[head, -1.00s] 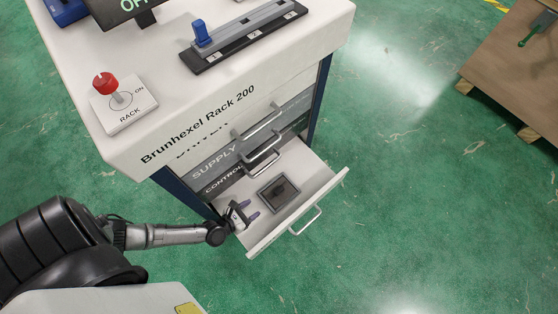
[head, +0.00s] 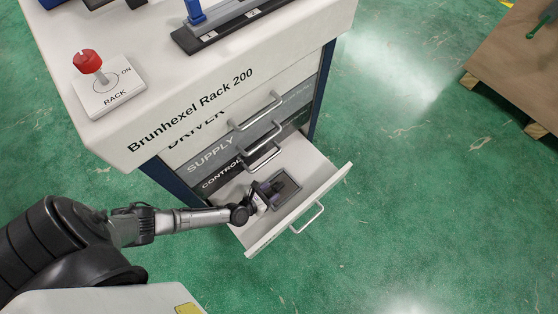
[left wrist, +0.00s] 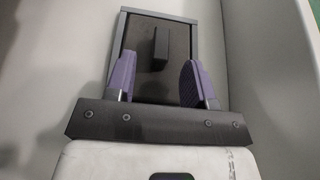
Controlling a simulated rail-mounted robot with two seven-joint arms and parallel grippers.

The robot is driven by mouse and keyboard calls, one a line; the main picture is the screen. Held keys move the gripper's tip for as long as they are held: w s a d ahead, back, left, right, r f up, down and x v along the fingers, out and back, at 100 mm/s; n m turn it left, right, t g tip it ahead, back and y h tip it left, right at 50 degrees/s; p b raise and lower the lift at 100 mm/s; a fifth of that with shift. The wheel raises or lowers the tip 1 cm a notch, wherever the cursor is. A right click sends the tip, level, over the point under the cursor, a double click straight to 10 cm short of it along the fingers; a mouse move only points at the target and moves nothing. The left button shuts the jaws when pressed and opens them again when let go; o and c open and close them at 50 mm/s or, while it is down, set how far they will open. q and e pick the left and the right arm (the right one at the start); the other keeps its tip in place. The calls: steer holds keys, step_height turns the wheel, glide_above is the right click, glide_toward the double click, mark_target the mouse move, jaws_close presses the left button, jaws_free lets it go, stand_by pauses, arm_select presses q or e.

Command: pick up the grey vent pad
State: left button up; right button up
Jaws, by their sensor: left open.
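The grey vent pad (head: 290,184) lies in the open bottom drawer of the rack. In the left wrist view it is a dark rectangular pad (left wrist: 143,84) with a lighter grey rim and a small dark block (left wrist: 161,47) standing up near its middle. My left gripper (head: 273,188) is over the pad's near side in the drawer. In the wrist view the left gripper (left wrist: 157,72) is open, with its purple fingers apart above the pad and the block beyond and between them. Whether the fingers touch the pad cannot be told. My right gripper is not in view.
The open drawer (head: 268,239) has pale walls around the pad and a metal front handle (head: 308,218). Closed drawers with metal handles (head: 253,113) are above it. A red knob (head: 88,62) stands on the rack top. A wooden pallet (head: 505,75) is at the right.

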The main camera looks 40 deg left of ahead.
mark_target(277, 188)
arm_select(q)
steer(key=b+x, duration=0.1)
steer(key=x, duration=0.2)
steer(key=shift+w+d, duration=0.1)
steer(key=shift+w, duration=0.15)
steer(key=shift+s, duration=0.15)
steer(key=shift+c, duration=0.2)
jaws_close()
